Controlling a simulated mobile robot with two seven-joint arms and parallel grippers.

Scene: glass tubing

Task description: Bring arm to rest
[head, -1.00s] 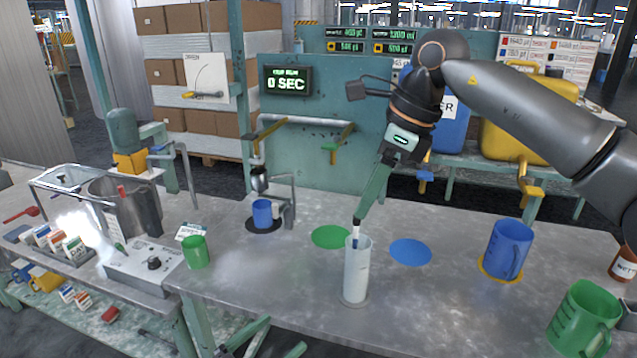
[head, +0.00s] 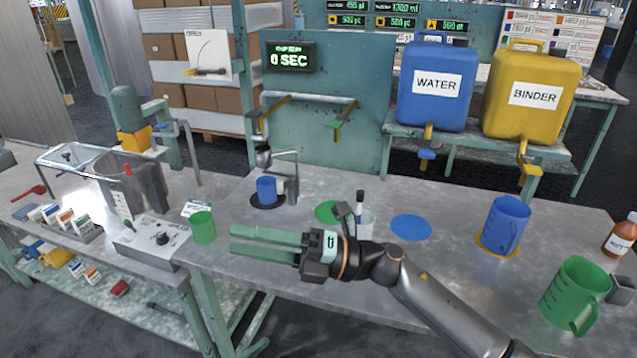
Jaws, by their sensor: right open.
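My right gripper (head: 268,245) is in the head view, at the front edge of the table, with its green fingers pointing left. Its fingers are apart and nothing shows between them. The arm comes in from the lower right. A clear cylinder (head: 367,222) with a dark-capped stick or marker (head: 359,203) standing in it is just behind the gripper. My gripper hides its lower part. My left gripper is not in view.
A small green cup (head: 203,227) stands just left of the fingertips. A blue jug (head: 505,225) and a green jug (head: 574,294) stand to the right. A blue cup (head: 266,190) sits further back. The grey table (head: 450,270) is clear around the blue disc (head: 411,228).

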